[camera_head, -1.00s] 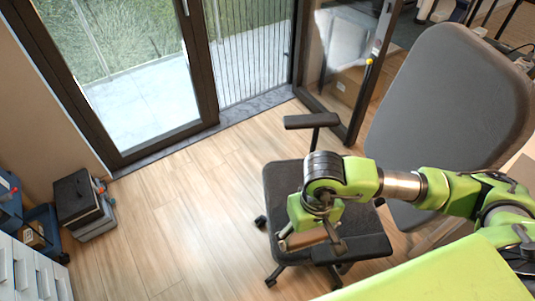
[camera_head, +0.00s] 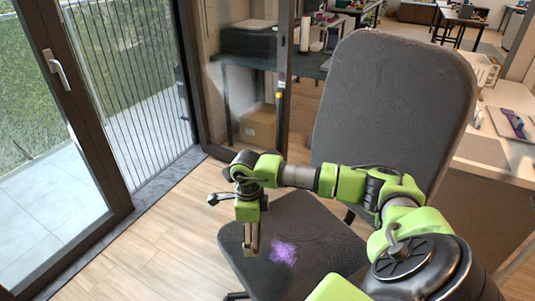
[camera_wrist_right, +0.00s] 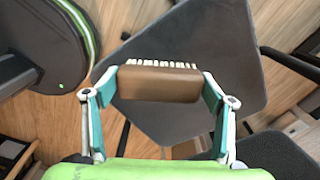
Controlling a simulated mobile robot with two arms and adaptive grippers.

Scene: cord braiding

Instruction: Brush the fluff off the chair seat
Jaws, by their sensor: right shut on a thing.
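The office chair has a dark grey seat (camera_head: 320,240) and a tall grey backrest (camera_head: 395,100). A patch of purple fluff (camera_head: 283,252) lies on the seat in the head view; I cannot make it out in the right wrist view. My right gripper (camera_head: 251,238) is shut on a brush and hangs by the left part of the seat, just left of the fluff. In the right wrist view the brush (camera_wrist_right: 160,84) has a brown wooden back and pale bristles, between teal fingers, with the seat (camera_wrist_right: 200,50) behind it. Whether bristles touch the seat is unclear. My left gripper is out of view.
Glass doors (camera_head: 100,120) stand at the left. A cardboard box (camera_head: 258,126) sits under a shelf behind the chair. A white desk (camera_head: 500,120) is at the right. Wooden floor (camera_head: 170,230) left of the chair is clear.

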